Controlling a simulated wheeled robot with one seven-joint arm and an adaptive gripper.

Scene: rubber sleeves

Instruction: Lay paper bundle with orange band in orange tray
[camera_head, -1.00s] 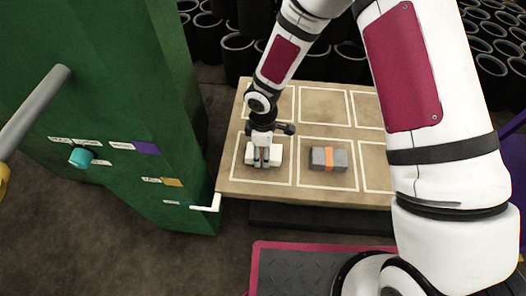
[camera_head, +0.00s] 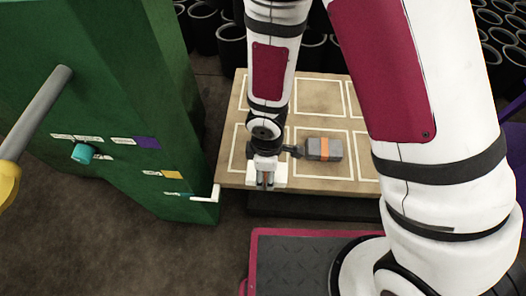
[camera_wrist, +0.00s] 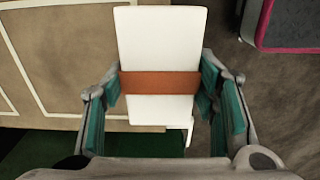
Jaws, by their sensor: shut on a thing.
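A white paper bundle with an orange-brown band (camera_wrist: 160,45) fills the middle of the wrist view; it also shows at the front edge of the table in the head view (camera_head: 281,173). My gripper (camera_wrist: 160,84) is shut on it, with teal finger pads on both sides at the band. In the head view my gripper (camera_head: 266,180) points down near the table's front-left corner. The wrist view shows floor and table edge beneath the bundle; its height is unclear. No orange tray shows in either view.
A green cabinet (camera_head: 110,150) with a teal knob (camera_head: 82,154) and a white lever (camera_head: 207,194) stands left. Black tubes (camera_head: 203,32) stand behind.

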